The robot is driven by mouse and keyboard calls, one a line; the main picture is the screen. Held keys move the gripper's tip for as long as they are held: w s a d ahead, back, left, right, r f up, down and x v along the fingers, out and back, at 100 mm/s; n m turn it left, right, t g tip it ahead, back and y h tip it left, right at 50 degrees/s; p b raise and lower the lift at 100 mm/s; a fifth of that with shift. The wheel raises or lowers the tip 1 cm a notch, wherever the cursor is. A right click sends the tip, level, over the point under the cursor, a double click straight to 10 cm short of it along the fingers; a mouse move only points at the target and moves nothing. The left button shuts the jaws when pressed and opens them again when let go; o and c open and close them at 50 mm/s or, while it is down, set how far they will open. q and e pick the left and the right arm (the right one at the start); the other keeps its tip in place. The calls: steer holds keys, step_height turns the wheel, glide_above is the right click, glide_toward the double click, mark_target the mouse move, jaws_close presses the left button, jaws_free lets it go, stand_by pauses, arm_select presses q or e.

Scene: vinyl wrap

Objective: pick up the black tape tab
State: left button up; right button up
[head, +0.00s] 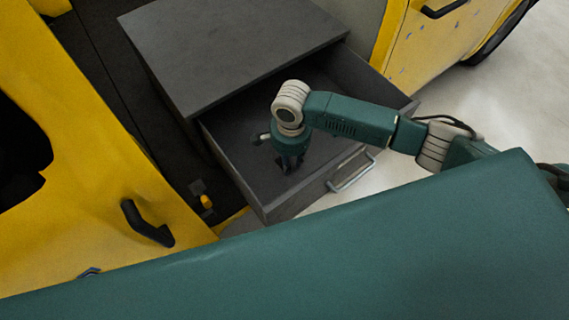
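My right gripper (287,165) points down inside the open drawer (238,172) of a dark grey cabinet. Its fingers are small and dark against the drawer floor, so I cannot tell whether they are open or shut, or whether they touch anything. I cannot make out the black tape tab for certain; the dark drawer and the gripper may hide it. My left gripper is not in view.
The drawer has a metal handle (351,172) on its front. The cabinet top (235,45) is bare. A yellow vehicle door (95,190) with a black handle stands at the left, and a yellow vehicle side (432,45) at the upper right. Pale floor (505,95) is clear at right.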

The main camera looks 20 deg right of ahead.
jaws_close()
steer(key=shift+r, duration=0.1)
